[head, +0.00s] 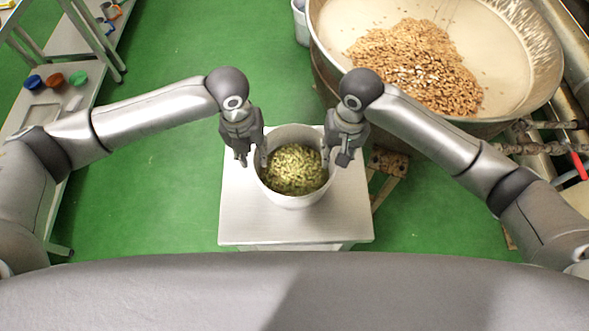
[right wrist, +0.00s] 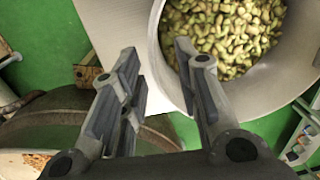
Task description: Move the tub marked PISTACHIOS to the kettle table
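A white tub (head: 262,176) full of green pistachios stands upright on a small white table (head: 240,222) in the head view. No marking is visible on it. My left gripper (head: 252,157) is at the tub's left rim, its fingers apart. My right gripper (head: 335,158) is at the right rim, also with fingers apart. In the right wrist view, the tub's rim (right wrist: 158,52) runs between the open right fingers (right wrist: 160,85); one finger overlaps the tub's opening, the other is outside. Whether any finger touches the wall cannot be told.
A big kettle (head: 505,60) with a heap of nuts stands at the back right, pipes beside it. A wooden stool (head: 387,165) is close right of the table. A metal bench (head: 88,82) with coloured lids stands at left. Green floor (head: 150,205) is clear between.

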